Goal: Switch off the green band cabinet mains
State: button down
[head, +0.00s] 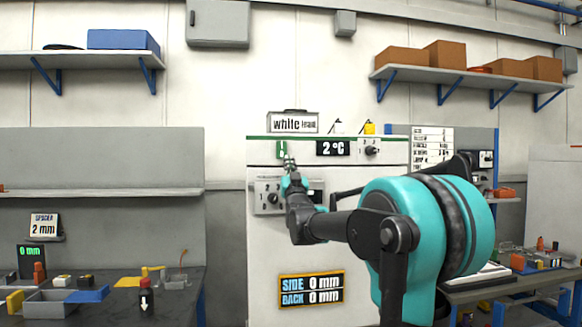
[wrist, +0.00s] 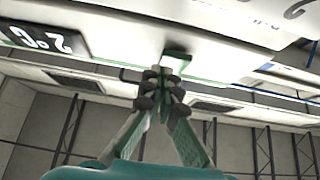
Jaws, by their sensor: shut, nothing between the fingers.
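The white cabinet (head: 262,240) has a green band (head: 350,137) along its top edge. A small green switch (head: 282,149) sits on its front at upper left, just under the band. My gripper (head: 289,165) is shut and empty, its fingertips right at the lower end of this switch. In the wrist view my gripper (wrist: 163,78) points at the green switch (wrist: 176,61). The fingertips overlap its near edge; I cannot tell whether they touch it. The switch's exact position is too small to read.
A 2 °C display (head: 333,148) and a round knob (head: 371,150) are right of the switch. A "white" sign (head: 292,122) stands on top. Cluttered benches (head: 170,290) flank the cabinet.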

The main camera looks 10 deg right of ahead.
jog(key=shift+w+f, duration=0.15)
jog(key=shift+w, duration=0.55)
jog(key=shift+w, duration=0.1)
jog(key=shift+w+f+t, duration=0.2)
jog(key=shift+w+t, duration=0.1)
jog(key=shift+w, duration=0.2)
jog(key=shift+w+f+t, duration=0.2)
jog(key=shift+w+t, duration=0.1)
jog(key=shift+w, duration=0.15)
jog(key=shift+s, duration=0.1)
